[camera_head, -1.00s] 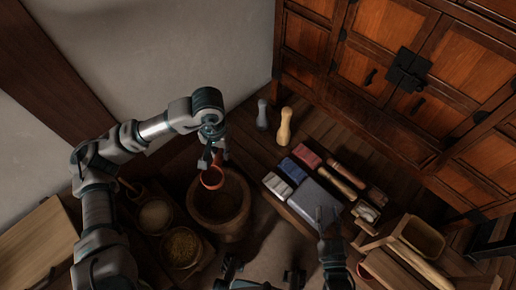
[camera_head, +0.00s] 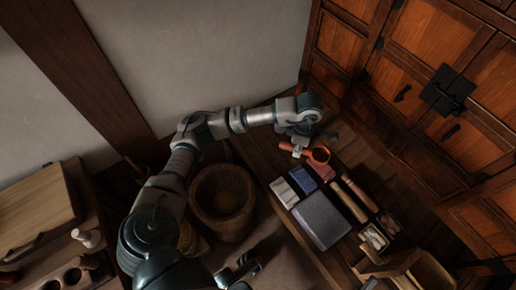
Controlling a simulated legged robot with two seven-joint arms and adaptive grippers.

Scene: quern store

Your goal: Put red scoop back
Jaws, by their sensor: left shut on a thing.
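The red scoop (camera_head: 320,156) is above the far end of the row of cloth-like blocks, beside the cabinet. My left gripper (camera_head: 301,144) is shut on it, with the arm reaching across from the lower left. The fingers and part of the handle overlap, so the exact grip is hard to make out. I cannot tell whether the scoop touches anything below it.
A wooden mortar (camera_head: 222,204) stands left of the bench. White (camera_head: 284,192) and blue (camera_head: 303,180) blocks, a grey slab (camera_head: 321,220) and wooden rods (camera_head: 347,201) lie near the scoop. A panelled cabinet (camera_head: 420,110) rises behind. A pale board (camera_head: 38,207) lies far left.

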